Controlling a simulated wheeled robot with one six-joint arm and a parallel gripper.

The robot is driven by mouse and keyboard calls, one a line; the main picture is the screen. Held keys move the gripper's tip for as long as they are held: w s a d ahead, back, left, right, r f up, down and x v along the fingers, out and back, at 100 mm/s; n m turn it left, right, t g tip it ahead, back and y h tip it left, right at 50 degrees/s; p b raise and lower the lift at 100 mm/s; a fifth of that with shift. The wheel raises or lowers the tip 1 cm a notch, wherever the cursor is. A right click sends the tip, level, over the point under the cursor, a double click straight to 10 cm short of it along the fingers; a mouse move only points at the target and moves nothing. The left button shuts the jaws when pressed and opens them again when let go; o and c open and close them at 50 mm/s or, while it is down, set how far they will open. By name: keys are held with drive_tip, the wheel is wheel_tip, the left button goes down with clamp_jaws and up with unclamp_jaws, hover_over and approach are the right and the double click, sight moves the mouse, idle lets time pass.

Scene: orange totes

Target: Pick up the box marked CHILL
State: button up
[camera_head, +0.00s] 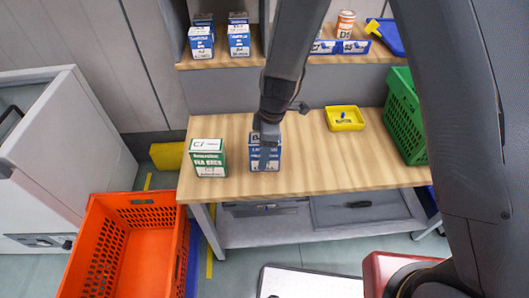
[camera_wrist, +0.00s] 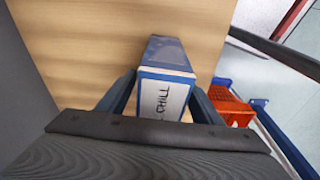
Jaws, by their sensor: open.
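The box marked CHILL (camera_wrist: 163,98) is blue with a white panel in the wrist view, its handwritten word facing the camera. It stands between the two fingers of my gripper (camera_wrist: 163,84), which are open on either side of it. Whether the fingers touch its sides I cannot tell. In the head view my gripper (camera_head: 266,138) is over a blue and white box (camera_head: 265,160) on the wooden table, hiding part of it; its marking cannot be read there.
A green and white box (camera_head: 208,158) stands just left on the table (camera_head: 310,170). A yellow tray (camera_head: 345,118) and a green crate (camera_head: 402,115) are to the right. An orange tote (camera_head: 95,245) stands on the floor at left. More boxes stand on the shelf (camera_head: 215,62) behind.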

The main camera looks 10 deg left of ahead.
drive_tip(key=shift+c, duration=0.4)
drive_tip(key=c, duration=1.3)
drive_tip(key=shift+o, duration=0.2)
drive_tip(key=shift+r+p, duration=0.2)
drive_tip(key=shift+p, duration=0.15)
